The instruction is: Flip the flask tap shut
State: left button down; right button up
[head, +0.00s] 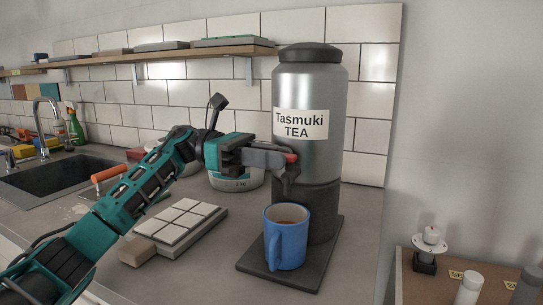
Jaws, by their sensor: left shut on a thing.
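The flask (311,165) is a tall silver cylinder with a dark lid and a "Tasmuki TEA" label, standing upright on a dark base plate (328,270). Its tap (291,158) has a red-tipped lever on the front left side. My left gripper (284,158) reaches in from the left and is shut at the tap lever; its fingers partly hide the lever. A blue mug (287,240) with brown liquid in it stands on the base plate under the tap. My right gripper is not in view.
A stack of tiles (186,222) lies on the grey counter below my left arm. A white tub (236,178) stands behind my gripper. A sink (65,175) is at left, and a side board (420,291) with small items at lower right.

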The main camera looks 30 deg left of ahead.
pick_arm(q)
jog(key=c, duration=1.3)
grip_release()
jog(key=a, duration=1.3)
jog(key=shift+s, duration=0.3)
